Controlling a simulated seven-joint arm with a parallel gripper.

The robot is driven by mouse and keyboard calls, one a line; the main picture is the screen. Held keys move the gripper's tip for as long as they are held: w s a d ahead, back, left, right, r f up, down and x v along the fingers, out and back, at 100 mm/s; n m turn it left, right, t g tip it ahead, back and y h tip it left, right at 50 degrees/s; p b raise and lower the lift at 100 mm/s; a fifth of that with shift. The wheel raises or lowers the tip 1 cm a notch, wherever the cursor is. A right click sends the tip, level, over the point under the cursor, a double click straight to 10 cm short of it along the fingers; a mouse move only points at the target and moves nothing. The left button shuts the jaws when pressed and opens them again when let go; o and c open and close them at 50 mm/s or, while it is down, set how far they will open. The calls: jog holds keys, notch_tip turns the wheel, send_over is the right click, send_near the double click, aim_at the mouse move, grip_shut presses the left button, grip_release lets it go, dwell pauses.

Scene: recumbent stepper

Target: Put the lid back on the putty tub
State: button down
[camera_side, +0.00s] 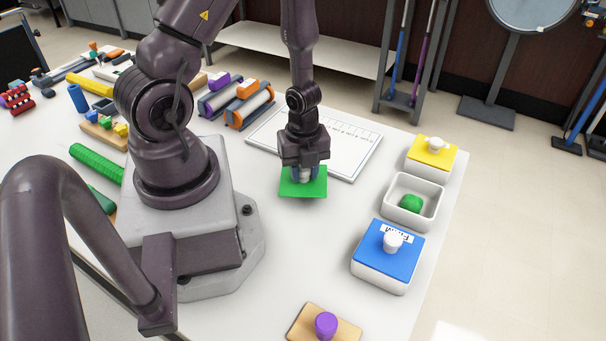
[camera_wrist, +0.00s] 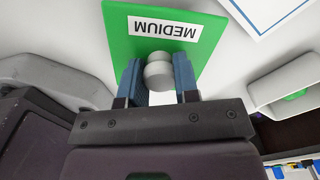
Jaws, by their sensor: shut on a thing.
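The green square lid (camera_side: 314,189) carries a white label reading MEDIUM and a pale round knob (camera_wrist: 158,72). My gripper (camera_side: 304,174) is shut on that knob, with one blue finger on each side of it, as the wrist view (camera_wrist: 158,66) shows. The lid is roughly level, at or just above the table; I cannot tell if it touches. The open white putty tub (camera_side: 403,221) stands to the right of the lid, with green putty (camera_side: 411,203) inside. Part of the tub also shows at the right of the wrist view (camera_wrist: 262,92).
A tub with a yellow lid (camera_side: 421,152) stands behind the open tub, and one with a blue lid (camera_side: 379,262) in front. A white printed board (camera_side: 346,162) lies behind my gripper. A wooden block with a purple knob (camera_side: 326,324) is at the front. The table between lid and tubs is clear.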

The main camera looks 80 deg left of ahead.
jog(key=w+a+r+n, duration=0.1)
jog(key=n, duration=0.1)
jog(key=w+a+r+n, duration=0.1)
jog(key=n, duration=0.2)
jog(key=w+a+r+n, duration=0.1)
jog(key=w+n, duration=0.1)
jog(key=n, duration=0.1)
jog(key=shift+r, duration=0.15)
jog(key=w+d+r+n, duration=1)
jog(key=d+r, duration=0.1)
jog(key=d, duration=0.1)
jog(key=w+d+f+m, duration=0.2)
jog(key=w+f+m, duration=0.2)
jog(key=w+m, duration=0.1)
jog(key=shift+w+f, duration=0.4)
jog(key=shift+w, duration=0.15)
jog(key=shift+f, duration=0.1)
jog(key=shift+f, duration=3)
jog(key=shift+f, duration=0.7)
